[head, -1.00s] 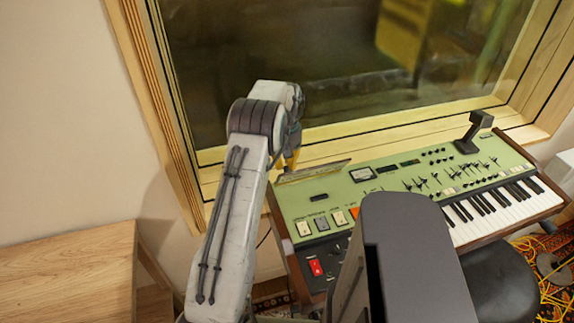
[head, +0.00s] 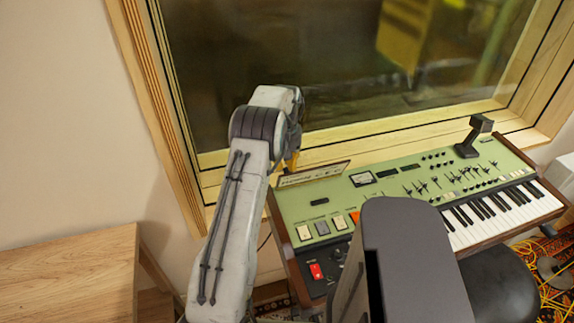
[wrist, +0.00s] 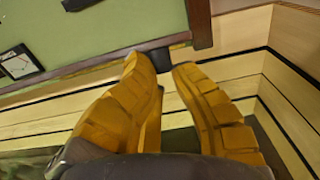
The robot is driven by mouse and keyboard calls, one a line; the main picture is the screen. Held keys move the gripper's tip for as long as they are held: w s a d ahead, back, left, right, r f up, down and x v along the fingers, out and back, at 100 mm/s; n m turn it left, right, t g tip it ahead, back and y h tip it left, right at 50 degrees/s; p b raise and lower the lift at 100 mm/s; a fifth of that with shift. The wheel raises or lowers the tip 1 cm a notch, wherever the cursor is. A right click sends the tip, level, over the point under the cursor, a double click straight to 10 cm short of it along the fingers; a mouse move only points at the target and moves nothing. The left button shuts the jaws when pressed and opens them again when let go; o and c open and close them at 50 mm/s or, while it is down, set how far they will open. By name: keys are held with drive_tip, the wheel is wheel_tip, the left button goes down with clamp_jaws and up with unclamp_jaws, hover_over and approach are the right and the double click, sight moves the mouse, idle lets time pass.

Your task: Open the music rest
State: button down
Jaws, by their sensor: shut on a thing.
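The music rest (head: 314,175) is a thin, pale panel at the back left of the green keyboard instrument (head: 335,203). It stands tilted up from the instrument's top, and its face shows in the head view. My gripper (head: 292,161) is at the panel's left end, largely hidden behind my arm. In the wrist view, my gripper's yellow fingers (wrist: 167,68) are close together around a small dark piece at the instrument's back edge. The contact itself is partly hidden by the fingers.
A window with a wooden frame (head: 190,150) rises close behind the instrument. A wooden table (head: 70,270) stands at the left. A dark stand-like piece (head: 472,137) rises from the instrument's back right. Yellow cables (head: 540,255) lie at the lower right.

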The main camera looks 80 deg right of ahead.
drive_tip(key=shift+w+a+f, duration=0.15)
drive_tip(key=shift+w+f, duration=0.15)
drive_tip(key=shift+f, duration=0.5)
drive_tip(key=c, duration=1.5)
unclamp_jaws()
drive_tip(key=o, duration=0.4)
drive_tip(key=shift+d+f, duration=0.1)
drive_tip(key=shift+d, duration=0.15)
drive_tip(key=shift+r, duration=0.2)
